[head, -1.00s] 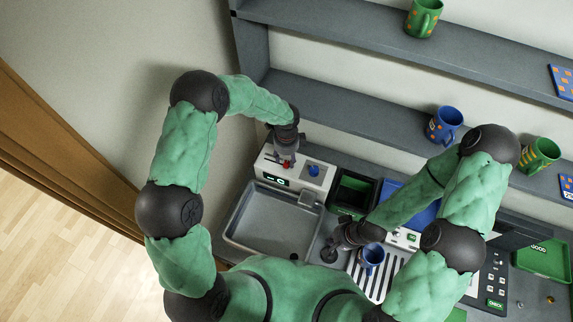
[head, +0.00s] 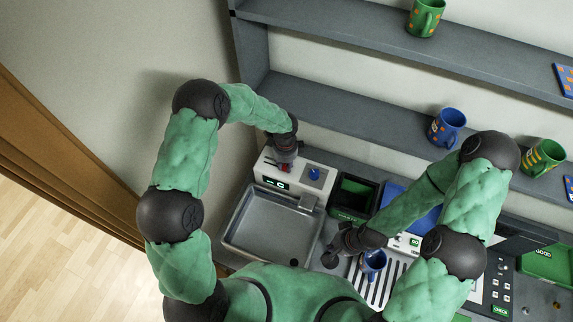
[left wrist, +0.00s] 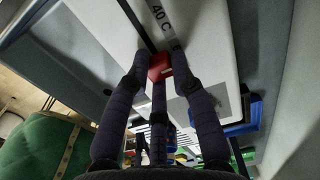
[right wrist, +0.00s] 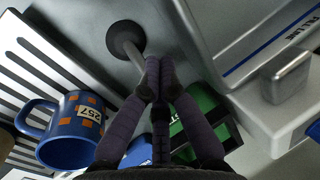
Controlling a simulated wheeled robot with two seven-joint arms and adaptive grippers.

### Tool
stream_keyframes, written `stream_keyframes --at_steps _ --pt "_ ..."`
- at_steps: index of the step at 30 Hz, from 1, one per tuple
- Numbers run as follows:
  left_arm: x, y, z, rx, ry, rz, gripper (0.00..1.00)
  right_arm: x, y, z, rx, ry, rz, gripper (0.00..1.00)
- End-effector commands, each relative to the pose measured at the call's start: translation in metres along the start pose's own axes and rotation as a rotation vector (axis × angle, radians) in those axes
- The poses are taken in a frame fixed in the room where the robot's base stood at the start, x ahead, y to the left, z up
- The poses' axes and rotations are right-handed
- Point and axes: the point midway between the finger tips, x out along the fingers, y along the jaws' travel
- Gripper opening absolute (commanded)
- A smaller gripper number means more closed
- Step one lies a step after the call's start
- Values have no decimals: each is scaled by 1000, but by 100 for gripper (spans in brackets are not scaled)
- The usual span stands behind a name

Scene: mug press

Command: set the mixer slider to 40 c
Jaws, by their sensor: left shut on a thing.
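The mixer box (head: 308,189) is white and stands behind the sink, with a small lit display (head: 274,183) and a blue knob (head: 314,174). My left gripper (head: 284,164) is over its left part. In the left wrist view, the left gripper (left wrist: 160,73) is shut on the red slider knob (left wrist: 159,66). A "40 C" label (left wrist: 162,16) is on the white face just beyond the knob, next to a dark slot (left wrist: 135,22). My right gripper (right wrist: 156,82) has its fingertips together, close to a grey rod with a black round end (right wrist: 125,38).
The sink (head: 268,228) lies in front of the box. A blue mug (head: 373,263) stands on the slatted rack (head: 384,286) beside my right gripper. Shelves with mugs (head: 447,126) run along the wall behind.

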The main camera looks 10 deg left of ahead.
Motion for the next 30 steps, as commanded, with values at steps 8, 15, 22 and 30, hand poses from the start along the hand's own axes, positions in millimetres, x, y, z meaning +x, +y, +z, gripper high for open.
stream_keyframes --at_steps 8,15,22,30 --pt "1 1 36 -1 0 2 0 5 2 0 0 0 0 0" --pt "1 1 35 1 0 3 30 4 2 0 0 0 0 0" --pt "1 1 35 0 0 2 49 4 2 0 0 0 0 0" --pt "-6 0 36 -1 -1 0 49 4 2 0 0 0 0 0"
